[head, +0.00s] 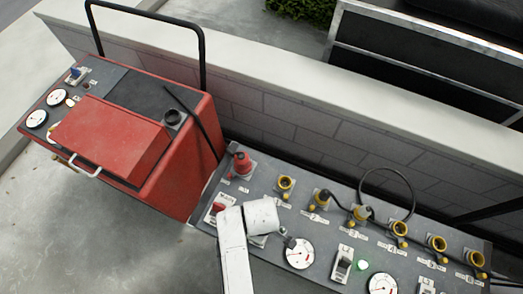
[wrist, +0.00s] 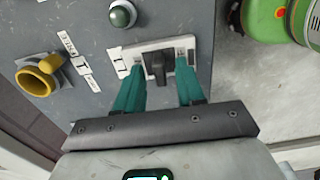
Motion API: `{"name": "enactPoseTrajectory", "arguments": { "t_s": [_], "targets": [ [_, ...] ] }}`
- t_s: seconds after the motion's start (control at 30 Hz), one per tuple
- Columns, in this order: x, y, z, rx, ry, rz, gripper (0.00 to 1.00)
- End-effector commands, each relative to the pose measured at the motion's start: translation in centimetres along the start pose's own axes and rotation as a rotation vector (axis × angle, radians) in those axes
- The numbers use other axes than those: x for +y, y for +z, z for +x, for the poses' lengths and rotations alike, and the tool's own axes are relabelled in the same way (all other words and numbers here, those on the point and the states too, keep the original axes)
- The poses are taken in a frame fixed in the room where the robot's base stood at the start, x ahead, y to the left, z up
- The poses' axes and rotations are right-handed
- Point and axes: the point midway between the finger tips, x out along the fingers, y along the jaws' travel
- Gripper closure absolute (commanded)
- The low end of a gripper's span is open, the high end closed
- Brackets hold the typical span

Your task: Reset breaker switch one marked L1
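A breaker switch with a black toggle (wrist: 155,66) on a white plate (wrist: 127,58) is set in the grey panel (wrist: 85,22) in the wrist view. My gripper (wrist: 160,75) is open, with one teal finger on each side of the toggle, both tips close to the plate. I cannot tell whether either finger touches the switch. The marking on the switch is too small to read. In the head view my white arm (head: 236,255) reaches over the left part of the panel, and the gripper's fingertips cannot be made out there.
A green lamp (wrist: 123,14) and a yellow socket (wrist: 40,76) sit beside the switch. Beyond the panel's edge is a green object (wrist: 263,18). The head view shows a row of yellow sockets (head: 399,228), a looped black cable (head: 388,169), dials (head: 299,254) and a red unit (head: 112,135).

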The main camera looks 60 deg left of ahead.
Motion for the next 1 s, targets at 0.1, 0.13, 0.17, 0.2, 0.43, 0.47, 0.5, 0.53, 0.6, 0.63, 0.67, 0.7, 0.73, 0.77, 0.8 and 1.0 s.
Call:
{"name": "enactPoseTrajectory", "arguments": {
  "t_s": [0.1, 0.13, 0.17, 0.2, 0.43, 0.47, 0.5, 0.53, 0.6, 0.63, 0.67, 0.7, 0.73, 0.77, 0.8, 1.0],
  "targets": [
    [0.01, -0.01, -0.03, 0.0, 0.0, 0.0, 0.63],
    [0.01, -0.01, -0.03, 0.0, 0.0, 0.0, 0.66],
    [0.01, -0.01, -0.04, 0.0, 0.0, 0.0, 0.68],
    [0.01, -0.01, -0.04, 0.0, 0.0, 0.001, 0.72],
    [0.01, 0.0, -0.05, 0.0, 0.0, 0.001, 0.94],
    [0.01, 0.0, -0.05, 0.0, 0.0, 0.001, 0.97],
    [0.01, 0.0, -0.05, 0.0, 0.0, 0.001, 1.0],
    [0.01, 0.0, -0.05, 0.0, 0.0, 0.001, 1.0],
    [0.01, 0.0, -0.05, 0.0, 0.0, 0.001, 1.0],
    [0.01, 0.0, -0.05, 0.0, 0.0, 0.001, 1.0],
    [0.01, 0.0, -0.05, 0.0, 0.0, 0.001, 1.0],
    [0.01, 0.0, -0.06, 0.0, 0.0, 0.001, 1.0],
    [0.01, 0.0, -0.05, 0.0, -0.001, 0.001, 1.0],
    [0.03, -0.01, -0.05, 0.0, -0.003, 0.001, 1.0],
    [0.07, -0.03, -0.04, 0.0, -0.008, 0.002, 1.0],
    [0.55, -0.08, 0.1, 0.002, -0.092, 0.008, 1.0]
  ]
}}
